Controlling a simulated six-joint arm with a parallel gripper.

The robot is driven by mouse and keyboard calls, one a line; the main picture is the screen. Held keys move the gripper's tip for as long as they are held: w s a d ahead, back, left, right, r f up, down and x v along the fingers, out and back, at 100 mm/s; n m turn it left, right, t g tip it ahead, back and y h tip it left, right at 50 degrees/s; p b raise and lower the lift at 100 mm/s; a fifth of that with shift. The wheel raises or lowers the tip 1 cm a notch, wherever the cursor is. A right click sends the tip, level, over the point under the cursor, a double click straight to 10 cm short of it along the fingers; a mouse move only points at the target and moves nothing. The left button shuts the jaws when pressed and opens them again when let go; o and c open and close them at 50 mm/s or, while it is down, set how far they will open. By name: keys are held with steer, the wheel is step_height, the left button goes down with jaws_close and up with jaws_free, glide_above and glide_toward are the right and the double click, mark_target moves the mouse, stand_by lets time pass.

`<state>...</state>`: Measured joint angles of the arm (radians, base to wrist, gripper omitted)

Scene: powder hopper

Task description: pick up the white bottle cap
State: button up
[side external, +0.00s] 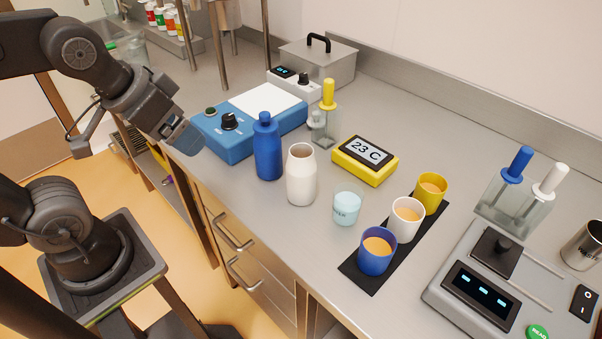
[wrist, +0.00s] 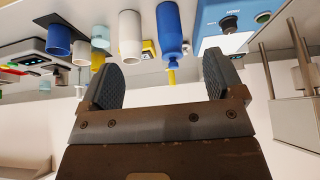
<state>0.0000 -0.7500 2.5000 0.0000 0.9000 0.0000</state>
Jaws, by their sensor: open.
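The white bottle (side external: 301,178) stands upright on the steel bench, and its top looks open with a brownish inside. It also shows in the wrist view (wrist: 130,38), where the scene appears upside down. I cannot make out a separate white cap in either view. The blue bottle (side external: 267,150) stands just behind and left of the white one, with a blue cap on. My gripper (wrist: 163,82) is open and empty, with its two dark ridged fingers apart. In the side view my gripper (side external: 184,138) hangs near the bench's left edge, apart from both bottles.
A blue hotplate device (side external: 237,136) stands between my gripper and the back wall. A small light-blue beaker (side external: 346,208), a yellow display (side external: 365,160) and three cups on a black mat (side external: 361,278) lie to the right. A grey scale (side external: 450,291) is at far right.

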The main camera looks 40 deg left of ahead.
steer(key=shift+c, duration=0.2)
steer(key=c, duration=0.6)
steer(key=w+a+r+m+g+h, duration=0.1)
steer(key=w+a+m, duration=0.15)
steer(key=w, duration=0.75)
steer(key=w+a+r+m+g, duration=0.1)
steer(key=w+m, duration=0.3)
steer(key=w, duration=0.5)
steer(key=w+a+r+m+g+h, duration=0.15)
steer(key=w+m, duration=0.25)
steer(key=w, duration=0.6)
steer(key=w+a+f+m+g, duration=0.1)
steer(key=w+a+f+m, duration=0.3)
steer(key=w+f, duration=0.4)
steer(key=shift+h, duration=0.35)
steer(key=x, duration=1.3)
steer(key=shift+s+a+f, duration=0.1)
steer(key=shift+s+a, duration=0.05)
steer(key=shift+s, duration=0.15)
